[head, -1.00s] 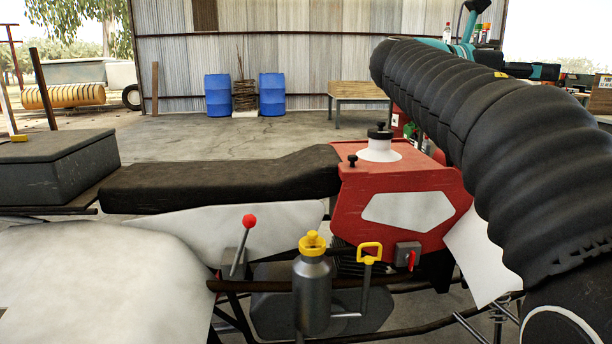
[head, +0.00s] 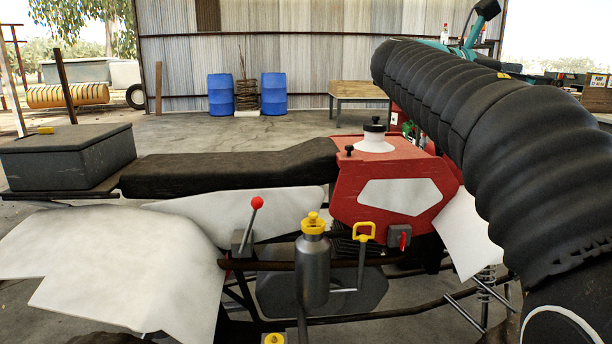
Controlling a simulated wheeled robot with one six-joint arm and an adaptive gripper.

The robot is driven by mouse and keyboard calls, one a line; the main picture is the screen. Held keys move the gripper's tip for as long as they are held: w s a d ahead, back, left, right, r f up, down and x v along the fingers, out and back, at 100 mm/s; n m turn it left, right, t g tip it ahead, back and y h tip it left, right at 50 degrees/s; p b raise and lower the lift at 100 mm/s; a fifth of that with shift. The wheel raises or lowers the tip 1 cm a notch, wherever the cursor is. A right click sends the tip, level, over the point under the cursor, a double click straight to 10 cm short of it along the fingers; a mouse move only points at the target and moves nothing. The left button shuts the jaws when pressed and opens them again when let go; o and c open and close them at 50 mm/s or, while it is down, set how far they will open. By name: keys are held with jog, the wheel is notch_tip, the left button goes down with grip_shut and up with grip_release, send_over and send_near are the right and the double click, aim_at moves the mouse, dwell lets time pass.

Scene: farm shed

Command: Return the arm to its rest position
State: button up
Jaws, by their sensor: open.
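My arm (head: 475,130), in a black ribbed sleeve, runs from the lower right corner up to the top middle-right in the head view. It is raised in front of the right side of the quad bike. My gripper is not visible; the far end of the arm is hidden behind the sleeve or lies outside the picture.
A quad bike with a red body (head: 390,190), black seat (head: 230,168) and white fenders (head: 135,265) stands close in front. A grey bottle with yellow cap (head: 313,268), red-knobbed lever (head: 250,222) and yellow handle (head: 364,231) stick up. Blue barrels (head: 221,95) and a wooden table (head: 358,90) stand behind on open floor.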

jog(key=a+f+m+t+y, duration=0.1)
jog(key=a+f+m+y, duration=0.25)
jog(key=f, duration=0.85)
jog(key=a+f+m+t+y, duration=0.1)
jog(key=a+f+m+y, duration=0.3)
jog(key=f, duration=0.8)
jog(key=s+a+f+m+y, duration=0.4)
jog(key=s+f, duration=0.4)
jog(key=s, duration=0.3)
jog(key=s+a+f+m+t+y, duration=0.1)
jog(key=s+a+f+m+y, duration=0.4)
jog(key=s+f, duration=0.4)
jog(key=shift+s+a+y, duration=0.45)
jog(key=shift+s+a, duration=0.4)
jog(key=shift+a, duration=0.5)
